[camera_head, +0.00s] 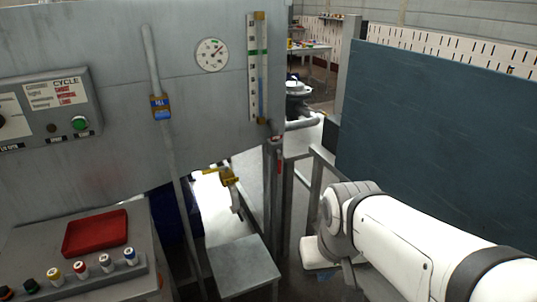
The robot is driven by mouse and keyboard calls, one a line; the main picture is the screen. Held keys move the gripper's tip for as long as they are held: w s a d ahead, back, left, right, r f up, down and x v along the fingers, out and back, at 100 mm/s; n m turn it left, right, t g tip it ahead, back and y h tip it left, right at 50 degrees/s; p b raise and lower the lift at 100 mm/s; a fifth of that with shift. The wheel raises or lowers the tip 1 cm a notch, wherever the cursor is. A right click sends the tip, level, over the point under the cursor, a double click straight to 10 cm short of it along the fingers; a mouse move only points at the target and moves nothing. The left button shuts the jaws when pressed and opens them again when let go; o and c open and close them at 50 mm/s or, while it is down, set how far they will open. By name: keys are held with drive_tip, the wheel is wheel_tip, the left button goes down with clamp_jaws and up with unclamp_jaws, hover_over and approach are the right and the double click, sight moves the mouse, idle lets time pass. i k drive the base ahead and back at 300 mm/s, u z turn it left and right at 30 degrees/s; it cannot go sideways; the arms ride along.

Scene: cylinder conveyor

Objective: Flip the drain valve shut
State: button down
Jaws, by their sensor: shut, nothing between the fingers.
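A small valve (228,178) with a yellow handle sits below the large grey panel, left of the grey posts. A short metal spout (236,200) hangs down from it. The handle sticks out to the left, roughly level; I cannot tell from this view whether it lies along or across the pipe.
A grey box-like stand (240,266) is below the valve. Grey posts (272,190) and a rail stand between my arm and the valve. A red tray (96,233) and several small bottles (81,270) are at lower left. A dark blue panel (430,130) stands right.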

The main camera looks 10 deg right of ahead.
sight(280, 163)
drive_tip(key=z, duration=0.35)
drive_tip(key=i, duration=0.9)
drive_tip(key=u, duration=0.35)
